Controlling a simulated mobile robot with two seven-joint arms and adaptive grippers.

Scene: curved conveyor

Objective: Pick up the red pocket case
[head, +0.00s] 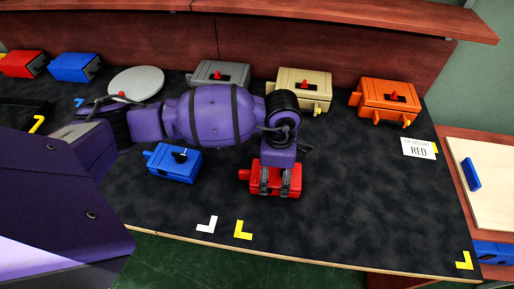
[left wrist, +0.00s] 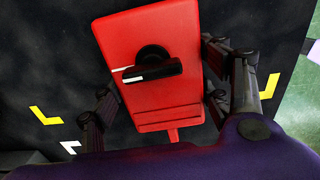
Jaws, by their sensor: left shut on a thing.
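The red pocket case (head: 284,174) lies on the dark table near its front edge in the head view. In the left wrist view the red case (left wrist: 154,88) fills the middle, with a black knob on its upper face. My left gripper (head: 277,187) reaches down over it from above. Its fingers (left wrist: 163,92) sit on either side of the case and are shut on it. The gripper and my arm hide part of the case in the head view. I cannot tell whether the case touches the table. My right gripper is not in view.
A blue case (head: 174,166) stands left of the red one. Grey (head: 220,75), beige (head: 303,84) and orange (head: 388,97) cases line the back. A card reading RED (head: 419,148) lies at the right. White and yellow corner marks lie on clear table in front.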

